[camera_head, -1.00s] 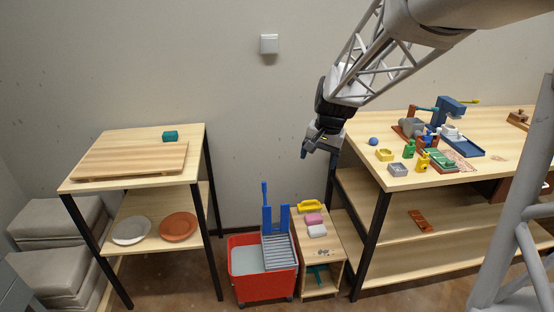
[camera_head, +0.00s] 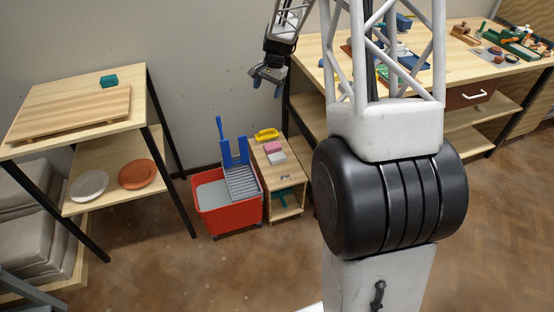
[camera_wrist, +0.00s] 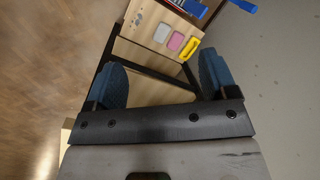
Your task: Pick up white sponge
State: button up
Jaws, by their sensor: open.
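The white sponge (camera_head: 277,157) lies on top of the small wooden stand (camera_head: 265,176), in front of a pink sponge (camera_head: 272,147) and a yellow item (camera_head: 267,134). In the wrist view the white sponge (camera_wrist: 162,32) is at the top, beside the pink sponge (camera_wrist: 175,40) and the yellow item (camera_wrist: 190,48). My gripper (camera_head: 266,82) hangs in the air above and behind the stand, close to the wall and the large table's left end. In the wrist view its two blue fingers (camera_wrist: 160,82) are wide apart with nothing between them.
A red mop bucket (camera_head: 231,214) with a blue wringer stands left of the stand. The large table (camera_head: 460,62) with several objects is right of it. A shelf table (camera_head: 108,122) with a wooden board and plates is at left. Open floor lies in front.

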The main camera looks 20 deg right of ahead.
jog(key=w+d+f+m, duration=0.2)
jog(key=w+d+f, duration=0.2)
jog(key=w+f, duration=0.5)
jog(key=m+y, duration=0.1)
jog(key=m, duration=0.3)
send_over(277, 156)
notch_tip(277, 156, down, 25)
jog(key=shift+m+g+y, duration=0.3)
jog(key=shift+m+y, duration=0.2)
jog(key=shift+m, duration=0.4)
jog(key=d+f, duration=0.1)
jog(key=f, duration=0.3)
jog(key=d+f, duration=0.1)
jog(key=f, duration=0.4)
jog(key=d+f, duration=0.1)
jog(key=f, duration=0.3)
jog(key=shift+w+d+f, duration=0.2)
jog(key=shift+w+d, duration=0.05)
jog(key=shift+w, duration=0.05)
jog(key=shift+f, duration=0.1)
jog(key=shift+x, duration=1.25)
jog(key=shift+a, duration=0.1)
jog(key=shift+x, duration=2.55)
